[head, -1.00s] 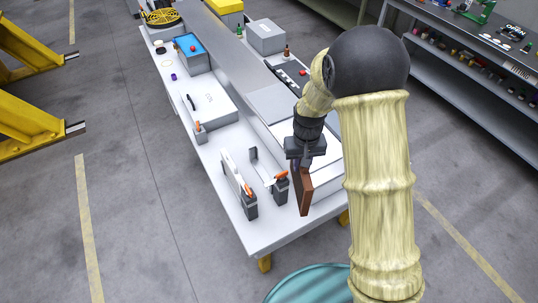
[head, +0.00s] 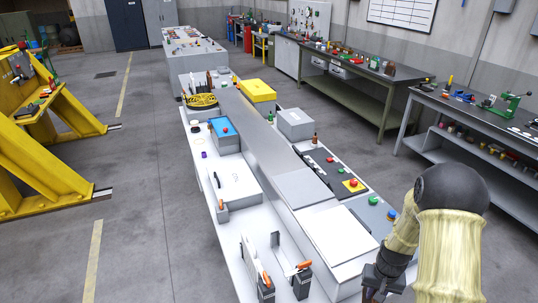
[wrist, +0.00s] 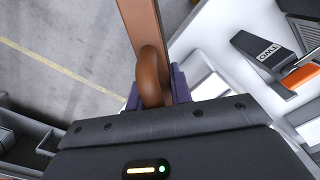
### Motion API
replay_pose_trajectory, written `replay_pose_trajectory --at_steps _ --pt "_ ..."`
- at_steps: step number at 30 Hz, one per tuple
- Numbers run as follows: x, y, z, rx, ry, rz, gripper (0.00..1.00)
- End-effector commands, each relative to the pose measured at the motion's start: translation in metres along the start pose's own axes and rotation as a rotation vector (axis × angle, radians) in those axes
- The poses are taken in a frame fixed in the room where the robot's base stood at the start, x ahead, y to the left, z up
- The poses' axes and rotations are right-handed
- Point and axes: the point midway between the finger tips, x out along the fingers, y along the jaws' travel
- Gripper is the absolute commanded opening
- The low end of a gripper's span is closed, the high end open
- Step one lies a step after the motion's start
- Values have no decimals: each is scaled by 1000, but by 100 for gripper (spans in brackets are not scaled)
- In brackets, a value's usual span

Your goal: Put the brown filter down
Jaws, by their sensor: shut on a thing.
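My gripper (wrist: 155,92) is shut on the brown filter (wrist: 142,25). In the wrist view its purple fingertips sit on both sides of the filter's rounded brown handle, and the flat brown body extends away to the top edge. In the head view my gripper (head: 380,285) is at the bottom edge, right of the table's near end, and the filter is cut off or hidden there. The wrist view shows floor to the left of the filter and the white table top to the right.
The long white table (head: 205,160) holds a white box (head: 235,182), grey holders with orange levers (head: 303,265), and a control panel (head: 352,185) with colored buttons. A workbench (head: 480,110) stands at the right. A yellow stand (head: 50,165) is at the left, with open floor between.

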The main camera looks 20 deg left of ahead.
Motion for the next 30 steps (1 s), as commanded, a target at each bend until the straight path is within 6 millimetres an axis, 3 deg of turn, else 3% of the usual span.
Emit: replay_pose_trajectory --at_steps 1,3,10,30 --pt "21 0 0 0 0 0 0" --pt "37 0 0 0 0 0 0" --pt "74 0 0 0 1 0 0" --pt "77 0 0 0 0 0 0"
